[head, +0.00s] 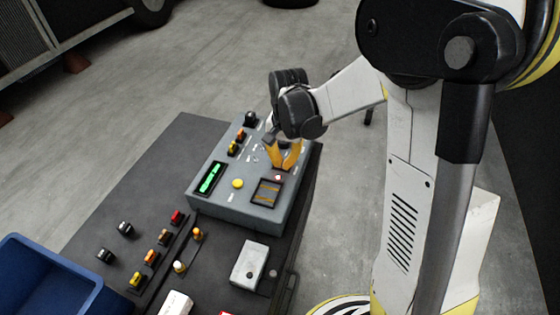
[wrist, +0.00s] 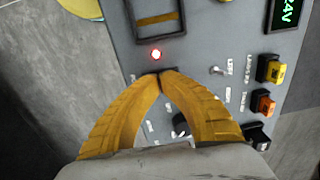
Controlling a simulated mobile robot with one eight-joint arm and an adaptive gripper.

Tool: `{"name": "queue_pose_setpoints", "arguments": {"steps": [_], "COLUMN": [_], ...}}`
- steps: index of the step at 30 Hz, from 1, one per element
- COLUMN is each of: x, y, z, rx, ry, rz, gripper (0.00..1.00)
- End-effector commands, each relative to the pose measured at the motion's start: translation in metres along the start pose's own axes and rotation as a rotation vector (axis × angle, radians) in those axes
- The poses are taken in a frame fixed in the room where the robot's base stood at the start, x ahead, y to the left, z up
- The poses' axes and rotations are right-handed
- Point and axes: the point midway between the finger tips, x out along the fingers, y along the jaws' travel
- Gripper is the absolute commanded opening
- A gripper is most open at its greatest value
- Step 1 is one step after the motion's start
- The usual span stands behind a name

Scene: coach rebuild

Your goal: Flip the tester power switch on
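The tester (head: 232,207) is a grey box on a dark bench top. My gripper (head: 281,168) points down at its right part, with its yellow fingers close to the panel. In the wrist view the fingertips (wrist: 160,73) meet, so it is shut, with nothing clearly held. A small dark part shows at the tips; I cannot tell whether it is the power switch or whether they touch it. A red lamp (wrist: 155,54) glows just beyond the tips. A small metal toggle (wrist: 219,70) stands right of them. The green display (wrist: 287,12) is lit and shows "24V".
A black knob (wrist: 181,126) is partly hidden by the fingers. Yellow (wrist: 272,70) and orange (wrist: 264,104) connectors line the panel's edge. A framed slot (head: 267,192) and yellow button (head: 238,184) are near. A blue bin (head: 50,272) and several loose connectors lie left.

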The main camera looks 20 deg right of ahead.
Motion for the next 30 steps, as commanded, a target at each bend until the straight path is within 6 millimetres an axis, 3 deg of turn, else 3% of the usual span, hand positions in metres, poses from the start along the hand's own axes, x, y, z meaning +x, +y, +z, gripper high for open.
{"name": "queue_pose_setpoints", "arguments": {"steps": [11, 24, 30], "x": [-0.01, -0.097, -0.117], "y": [0.0, 0.0, 0.0], "z": [0.0, 0.0, 0.0], "rx": [0.0, 0.0, 0.0], "ry": [0.0, 0.0, 0.0], "rz": [0.0, 0.0, 0.0], "gripper": [0.0, 0.0, 0.0]}}
